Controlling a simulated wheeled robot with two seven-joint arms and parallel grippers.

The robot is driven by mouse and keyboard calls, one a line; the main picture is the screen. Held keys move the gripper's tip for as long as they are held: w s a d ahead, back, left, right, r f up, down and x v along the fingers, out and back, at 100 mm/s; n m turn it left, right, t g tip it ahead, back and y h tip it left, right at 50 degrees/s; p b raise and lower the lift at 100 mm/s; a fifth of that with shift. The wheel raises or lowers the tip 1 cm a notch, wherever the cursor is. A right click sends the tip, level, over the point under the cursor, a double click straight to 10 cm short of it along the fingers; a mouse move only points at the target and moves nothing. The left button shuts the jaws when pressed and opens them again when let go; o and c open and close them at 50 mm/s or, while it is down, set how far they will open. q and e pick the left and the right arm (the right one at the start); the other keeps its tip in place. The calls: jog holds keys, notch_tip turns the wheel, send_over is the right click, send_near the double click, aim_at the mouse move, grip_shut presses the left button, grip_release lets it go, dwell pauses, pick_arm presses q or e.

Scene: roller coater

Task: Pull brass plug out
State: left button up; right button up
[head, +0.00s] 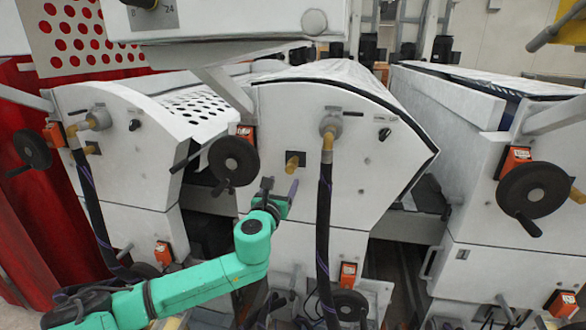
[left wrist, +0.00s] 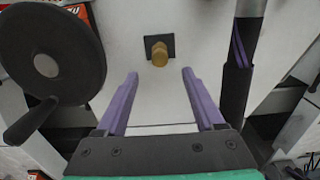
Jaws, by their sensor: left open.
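The brass plug (head: 292,162) sticks out of a small dark square plate on the white panel of the middle machine. It also shows in the left wrist view (left wrist: 159,55), ahead of the jaws and roughly centred between them. My left gripper (head: 280,186) is just below the plug in the head view. In the left wrist view its two purple fingers (left wrist: 160,76) are apart with nothing between them, and their tips stop short of the plug. My right gripper is not in view.
A black handwheel (head: 233,161) stands left of the plug and shows large in the left wrist view (left wrist: 50,52). A dark hose (head: 324,215) hangs from a brass elbow on the right. An overhead white housing (head: 240,22) crosses the top.

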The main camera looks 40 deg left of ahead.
aim_at(289, 171)
pick_arm(q)
jog(key=shift+w+f, duration=0.1)
jog(key=b+x, duration=0.2)
jog(key=x, duration=0.2)
jog(key=shift+w+a+b, duration=0.1)
jog(key=shift+b, duration=0.3)
jog(key=x, duration=0.3)
jog(key=shift+w+a, duration=0.35)
jog(key=shift+w, duration=0.35)
jog(key=shift+p, duration=0.4)
